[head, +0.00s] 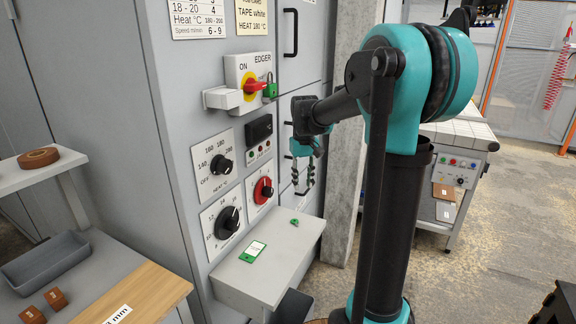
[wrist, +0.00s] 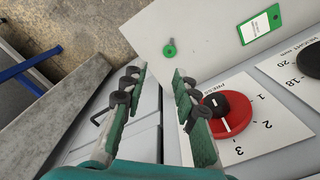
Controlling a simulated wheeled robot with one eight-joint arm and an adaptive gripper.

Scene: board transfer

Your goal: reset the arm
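My gripper (head: 303,186) hangs in front of the grey machine cabinet (head: 165,110), fingers pointing down, to the right of the red dial (head: 263,190). In the wrist view my gripper (wrist: 158,78) has its two green fingers apart with nothing between them. The red dial (wrist: 228,112) lies just right of the right finger, which overlaps its edge in the picture; I cannot tell whether they touch. My arm (head: 395,150) stands at the right of the head view and reaches left toward the cabinet.
A grey shelf (head: 268,272) below holds a green-edged tag (head: 252,251) and a small green item (head: 294,222). A red switch handle (head: 255,87) with a green padlock (head: 270,90) sits above. A concrete post (head: 345,190) stands close right of my gripper.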

